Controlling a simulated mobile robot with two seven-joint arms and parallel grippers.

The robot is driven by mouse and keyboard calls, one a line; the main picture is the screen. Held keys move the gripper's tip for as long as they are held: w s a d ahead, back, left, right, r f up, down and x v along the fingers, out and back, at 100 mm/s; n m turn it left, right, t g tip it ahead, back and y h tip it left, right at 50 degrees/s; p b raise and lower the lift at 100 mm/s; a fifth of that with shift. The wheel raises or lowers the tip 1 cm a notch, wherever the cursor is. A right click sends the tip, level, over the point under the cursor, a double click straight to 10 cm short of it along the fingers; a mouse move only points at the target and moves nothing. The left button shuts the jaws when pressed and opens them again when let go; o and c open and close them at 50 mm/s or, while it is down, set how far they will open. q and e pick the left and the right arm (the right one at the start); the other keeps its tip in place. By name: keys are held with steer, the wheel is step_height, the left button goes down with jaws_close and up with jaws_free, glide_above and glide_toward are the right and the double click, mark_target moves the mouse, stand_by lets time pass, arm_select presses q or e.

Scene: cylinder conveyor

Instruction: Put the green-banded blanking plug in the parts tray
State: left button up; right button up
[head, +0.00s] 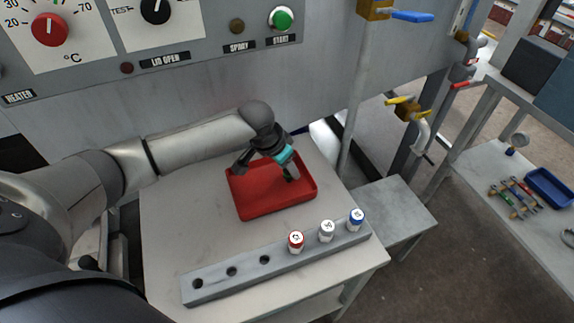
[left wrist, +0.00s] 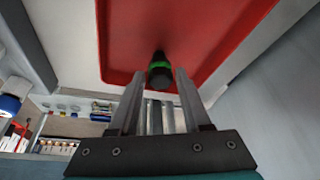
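The green-banded blanking plug (left wrist: 160,70) is a dark cylinder with a green band. In the left wrist view it shows against the red floor of the parts tray, between my left gripper's fingertips (left wrist: 161,78). Narrow gaps show on both sides of it, so the fingers look open. The red parts tray (head: 255,205) sits on the white table. In the head view my left gripper (head: 289,174) points down into the tray's right half and mostly hides the plug. I cannot tell whether the plug touches the tray floor. My right gripper is not in view.
A grey rack (head: 215,288) in front of the tray holds a red-banded plug (head: 296,242), a white-topped plug (head: 327,231) and a blue-banded plug (head: 356,219); its three left holes are empty. A machine panel (head: 200,80) rises behind the table.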

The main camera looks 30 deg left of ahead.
arm_select(q)
steer(key=shift+o, duration=1.2)
steer(key=shift+r, duration=0.1)
steer(key=p+v, duration=0.3)
steer(key=v, duration=0.9)
